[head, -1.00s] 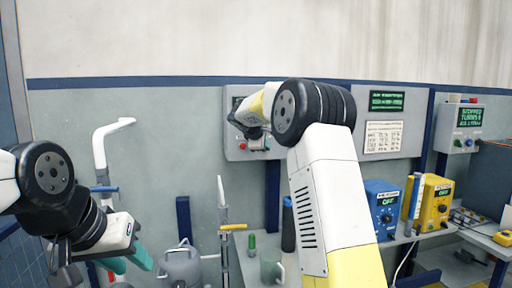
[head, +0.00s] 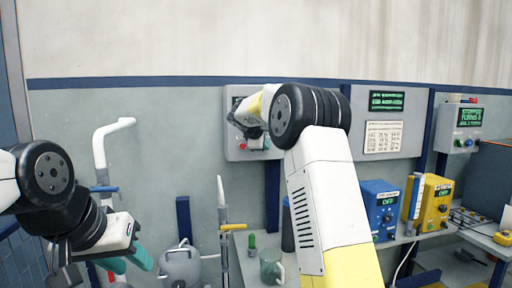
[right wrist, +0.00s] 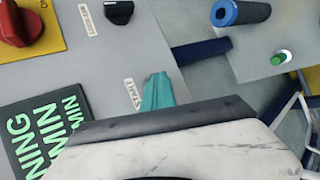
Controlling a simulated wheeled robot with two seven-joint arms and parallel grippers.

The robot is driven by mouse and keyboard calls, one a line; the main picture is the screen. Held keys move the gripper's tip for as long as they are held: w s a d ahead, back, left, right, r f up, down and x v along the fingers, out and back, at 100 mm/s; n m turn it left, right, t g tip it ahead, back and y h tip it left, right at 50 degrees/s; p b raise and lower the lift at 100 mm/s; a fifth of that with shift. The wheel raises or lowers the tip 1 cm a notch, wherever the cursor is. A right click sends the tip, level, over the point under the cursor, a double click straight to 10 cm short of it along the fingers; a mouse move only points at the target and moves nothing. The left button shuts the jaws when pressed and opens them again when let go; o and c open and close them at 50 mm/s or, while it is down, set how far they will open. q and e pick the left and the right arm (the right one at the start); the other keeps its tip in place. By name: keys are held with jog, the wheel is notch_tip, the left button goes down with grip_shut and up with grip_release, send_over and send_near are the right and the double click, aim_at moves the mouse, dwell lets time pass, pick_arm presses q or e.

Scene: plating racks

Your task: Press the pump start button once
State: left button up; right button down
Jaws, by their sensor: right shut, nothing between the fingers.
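In the right wrist view a grey control panel (right wrist: 118,58) fills the left side, with a label reading START (right wrist: 132,92). The teal fingers of my right gripper (right wrist: 158,90) are shut and empty, right beside that label. The start button is hidden, and I cannot tell whether the fingertips touch it. The panel's dark screen (right wrist: 45,135) shows green text ending in "NING" and "MIN". In the head view my right wrist covers much of the wall panel (head: 236,150). My left gripper (head: 128,262) hangs at lower left, its teal fingers apart and empty.
The wrist view shows a red knob (right wrist: 22,20) on yellow, a black knob (right wrist: 119,11), and, below on a bench, a blue cylinder (right wrist: 240,12) and green-capped item (right wrist: 280,57). In the head view blue (head: 381,208) and yellow (head: 433,203) boxes stand right of my arm.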

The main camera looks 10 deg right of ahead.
jog(key=shift+s, duration=0.9)
jog(key=shift+s+d, duration=0.1)
jog(key=shift+s, duration=2.4)
jog(key=s+f+m+g+y, duration=0.1)
jog(key=s+m+y, duration=0.15)
jog(key=s, duration=0.85)
jog(key=s+f+m+g+y, duration=0.2)
jog(key=s+m, duration=0.2)
jog(key=s, duration=0.8)
jog(key=s+a+f+m+y, duration=0.2)
jog(key=s+a+f, duration=0.1)
jog(key=s, duration=0.6)
jog(key=s+a+f+m+y, duration=0.2)
jog(key=s+a+f+m, duration=0.1)
jog(key=s, duration=0.7)
jog(key=shift+a+f+m+g, duration=0.35)
jog(key=shift+a+f, duration=0.2)
jog(key=shift+a, duration=0.1)
